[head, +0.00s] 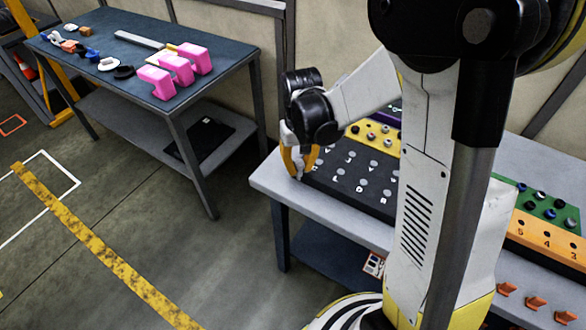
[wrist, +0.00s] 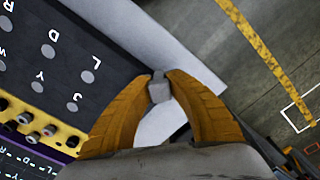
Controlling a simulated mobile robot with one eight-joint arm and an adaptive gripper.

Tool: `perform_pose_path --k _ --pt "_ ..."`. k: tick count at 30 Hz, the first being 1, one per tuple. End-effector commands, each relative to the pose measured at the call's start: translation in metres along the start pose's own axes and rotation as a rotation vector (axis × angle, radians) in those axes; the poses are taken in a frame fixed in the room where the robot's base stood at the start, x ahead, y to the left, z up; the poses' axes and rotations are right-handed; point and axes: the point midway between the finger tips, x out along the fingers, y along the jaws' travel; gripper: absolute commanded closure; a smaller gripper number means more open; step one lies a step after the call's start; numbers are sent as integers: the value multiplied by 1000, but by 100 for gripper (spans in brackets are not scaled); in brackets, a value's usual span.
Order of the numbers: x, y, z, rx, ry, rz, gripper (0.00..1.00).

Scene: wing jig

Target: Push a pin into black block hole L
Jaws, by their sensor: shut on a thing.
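My gripper (wrist: 160,82) has yellow fingers closed on a small grey pin (wrist: 158,90), whose end shows between the fingertips. In the head view my gripper (head: 299,172) is at the left end of the black block (head: 335,183). In the wrist view the black block (wrist: 108,40) lies to the left of the fingertips. The pin appears beside the block's edge, over the pale table top, apart from the lettered spots. The letter L with a grey round spot, hole L (wrist: 87,77), is the nearest spot to the block's edge. Whether it is empty cannot be told.
A yellow strip with several pegs (head: 372,136) and a purple block (head: 396,112) lie behind the black block. Green (head: 548,207) and orange (head: 545,236) blocks lie right. A table (head: 120,40) with pink blocks (head: 180,66) stands at back left. Floor between is clear.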

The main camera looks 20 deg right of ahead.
Motion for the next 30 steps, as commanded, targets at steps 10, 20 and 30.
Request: perform_pose_path --k 10,20,30 --pt "-34 46 3 118 -1 1 100" --pt "-79 110 16 289 -2 0 100" --pt "-70 119 19 315 -2 1 100"
